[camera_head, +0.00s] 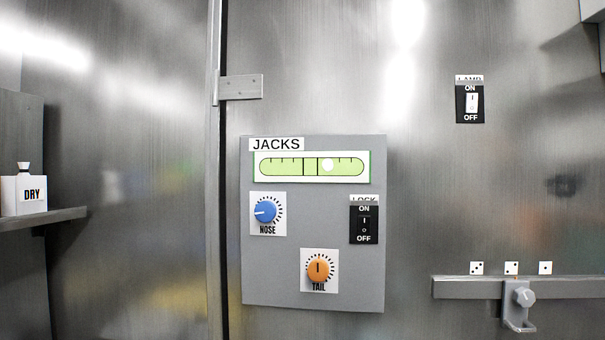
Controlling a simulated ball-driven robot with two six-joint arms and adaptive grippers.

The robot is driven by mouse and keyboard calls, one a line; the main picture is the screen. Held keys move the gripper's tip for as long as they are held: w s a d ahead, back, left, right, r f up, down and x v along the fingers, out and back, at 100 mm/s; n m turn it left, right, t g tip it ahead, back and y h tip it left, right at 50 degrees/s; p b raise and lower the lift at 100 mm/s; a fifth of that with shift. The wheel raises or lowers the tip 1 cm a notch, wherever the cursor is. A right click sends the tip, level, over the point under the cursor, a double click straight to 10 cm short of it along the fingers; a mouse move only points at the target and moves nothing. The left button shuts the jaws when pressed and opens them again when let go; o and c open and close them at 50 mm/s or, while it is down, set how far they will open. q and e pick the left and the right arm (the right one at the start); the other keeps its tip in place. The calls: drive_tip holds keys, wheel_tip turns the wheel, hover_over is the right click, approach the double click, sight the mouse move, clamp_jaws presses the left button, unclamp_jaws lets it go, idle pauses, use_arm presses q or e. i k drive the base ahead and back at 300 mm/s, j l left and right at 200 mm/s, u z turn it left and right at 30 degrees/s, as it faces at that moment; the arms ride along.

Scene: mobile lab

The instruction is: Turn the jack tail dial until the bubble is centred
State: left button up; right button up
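The grey JACKS panel (260,260) is on the metal wall in the middle of the head view. Its green bubble level (285,167) is at the top. The pale bubble (328,165) sits right of the two centre lines, apart from them. The orange TAIL dial (318,268) is at the bottom of the panel, with its dark mark pointing straight up. The blue NOSE dial (265,212) is at the left, with its white mark pointing left. The black LOCK switch (364,224) is at the right. Neither gripper is in view.
A LAMP switch (471,103) is on the wall at upper right. A rail (460,288) with a knobbed hook (522,300) juts out at lower right under small dice-marked labels. The space before the panel is clear.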

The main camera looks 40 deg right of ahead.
sight(318, 271)
drive_tip(key=z, duration=1.3)
